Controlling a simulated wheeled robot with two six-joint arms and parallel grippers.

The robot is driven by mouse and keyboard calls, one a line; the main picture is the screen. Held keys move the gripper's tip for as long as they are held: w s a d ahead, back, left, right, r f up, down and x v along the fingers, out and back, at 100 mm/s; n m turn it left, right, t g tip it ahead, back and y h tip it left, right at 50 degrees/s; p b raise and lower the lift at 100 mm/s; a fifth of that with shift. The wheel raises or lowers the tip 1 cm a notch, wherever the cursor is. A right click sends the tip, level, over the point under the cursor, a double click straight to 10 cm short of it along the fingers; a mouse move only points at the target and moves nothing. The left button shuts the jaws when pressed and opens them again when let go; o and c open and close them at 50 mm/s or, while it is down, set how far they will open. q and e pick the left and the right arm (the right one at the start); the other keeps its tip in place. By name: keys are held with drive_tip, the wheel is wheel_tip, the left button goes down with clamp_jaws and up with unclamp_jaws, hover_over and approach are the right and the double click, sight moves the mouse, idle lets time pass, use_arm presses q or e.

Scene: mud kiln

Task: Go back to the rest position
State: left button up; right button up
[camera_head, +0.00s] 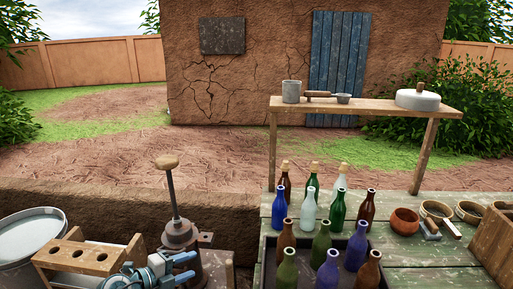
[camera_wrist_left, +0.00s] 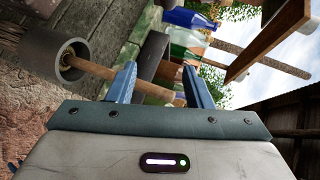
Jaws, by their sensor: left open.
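My left gripper (camera_head: 182,267) is at the bottom left of the head view, its blue fingers apart, just in front of a dark metal press (camera_head: 180,235) with an upright rod and wooden knob. In the left wrist view, the same gripper (camera_wrist_left: 159,84) is open. My right gripper is not in view.
A wooden rack with holes (camera_head: 85,257) and a metal basin (camera_head: 28,235) lie to the left. Several bottles (camera_head: 321,243) stand at the green bench (camera_head: 425,252). Bowls (camera_head: 405,221) sit right. A raised shelf (camera_head: 365,105) spans the bench.

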use_arm(q)
wheel_tip(320, 180, up, 6)
drive_tip(key=s+n+t+h, duration=0.1)
drive_tip(key=s+n+t, duration=0.15)
drive_tip(key=t, duration=0.25)
drive_tip(key=s+a+r+n+t+y, duration=0.2)
drive_tip(key=s+a+n+t+y, duration=0.4)
drive_tip(key=a+n+y, duration=0.8)
drive_tip(key=s+f+n+g+y, duration=0.2)
drive_tip(key=s+f+n+g, duration=0.7)
drive_tip(key=s+f+g, duration=0.45)
drive_tip(key=s+d+f+g+h, duration=0.2)
drive_tip(key=s+d+f, duration=0.1)
drive_tip(key=s, duration=0.3)
drive_tip(key=s+d+f+g+h, duration=0.2)
drive_tip(key=s+d+f, duration=0.1)
drive_tip(key=s, duration=0.4)
wheel_tip(320, 180, down, 29)
drive_tip(key=a+g, duration=0.1)
drive_tip(key=a, duration=0.2)
drive_tip(key=s+f+g, duration=0.1)
drive_tip(key=s+f, duration=1.7)
drive_tip(key=f, duration=0.1)
drive_tip(key=shift+a+f, duration=0.3)
drive_tip(key=shift+a, duration=0.1)
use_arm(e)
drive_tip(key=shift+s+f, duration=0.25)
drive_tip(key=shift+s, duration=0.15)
